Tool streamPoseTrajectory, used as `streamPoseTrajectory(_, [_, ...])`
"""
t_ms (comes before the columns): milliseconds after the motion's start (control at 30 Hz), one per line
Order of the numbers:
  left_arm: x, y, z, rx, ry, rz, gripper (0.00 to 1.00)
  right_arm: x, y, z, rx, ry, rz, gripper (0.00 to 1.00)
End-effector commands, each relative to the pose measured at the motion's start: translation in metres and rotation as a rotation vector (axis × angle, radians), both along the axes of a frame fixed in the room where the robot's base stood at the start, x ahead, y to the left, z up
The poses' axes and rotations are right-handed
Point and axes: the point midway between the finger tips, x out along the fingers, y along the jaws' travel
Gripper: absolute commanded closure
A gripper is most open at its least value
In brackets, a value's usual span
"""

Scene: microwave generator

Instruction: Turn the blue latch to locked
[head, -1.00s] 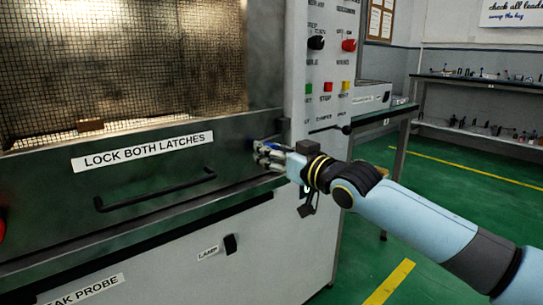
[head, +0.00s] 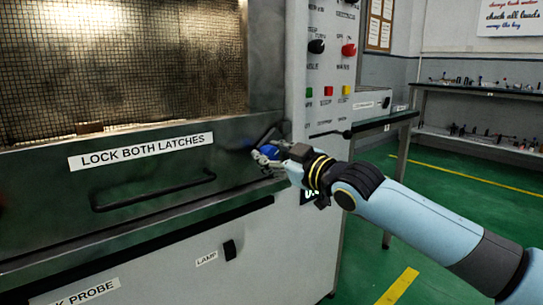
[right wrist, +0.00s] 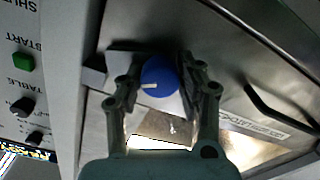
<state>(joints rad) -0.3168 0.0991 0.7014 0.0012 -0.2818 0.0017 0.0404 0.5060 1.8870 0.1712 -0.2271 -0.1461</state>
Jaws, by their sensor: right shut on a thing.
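The blue latch (head: 268,150) is a round blue knob at the right end of the dark metal door, below the mesh window. In the right wrist view the blue latch (right wrist: 159,79) shows a short white mark on its lower left part. My right gripper (head: 268,154) is at the latch, and in the right wrist view its two fingers (right wrist: 160,85) stand on either side of the knob, shut on it. The sign "LOCK BOTH LATCHES" (head: 141,150) is on the door. My left gripper is not in view.
A black door handle (head: 155,192) lies left of the latch. A control panel (head: 328,100) with knobs and coloured buttons rises just right of it. A bench (head: 385,122) stands behind my right arm. Open green floor (head: 445,205) lies at right.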

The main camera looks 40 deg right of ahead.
Motion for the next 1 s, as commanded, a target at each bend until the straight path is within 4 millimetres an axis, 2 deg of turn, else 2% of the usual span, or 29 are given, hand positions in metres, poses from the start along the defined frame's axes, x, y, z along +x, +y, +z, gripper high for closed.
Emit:
streamPoseTrajectory(300, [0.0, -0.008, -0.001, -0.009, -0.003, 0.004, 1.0, 0.0, 0.0, -0.001, -0.004, 0.001, -0.001, 0.96])
streamPoseTrajectory(333, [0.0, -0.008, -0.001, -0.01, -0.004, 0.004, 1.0, 0.0, 0.0, -0.001, -0.004, 0.001, -0.001, 0.63])
streamPoseTrajectory(500, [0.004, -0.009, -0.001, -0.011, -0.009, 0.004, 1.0, 0.0, 0.0, -0.001, -0.003, 0.001, 0.0, 0.41])
streamPoseTrajectory(700, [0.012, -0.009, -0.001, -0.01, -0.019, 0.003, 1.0, 0.0, 0.0, 0.0, -0.002, 0.0, 0.0, 0.41])
streamPoseTrajectory(833, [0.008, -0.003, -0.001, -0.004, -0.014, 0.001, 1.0, -0.002, 0.0, 0.0, -0.004, 0.001, 0.0, 0.41])
streamPoseTrajectory(1000, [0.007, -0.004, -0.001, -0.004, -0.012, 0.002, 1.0, -0.016, -0.002, -0.001, -0.008, 0.002, -0.001, 0.41])
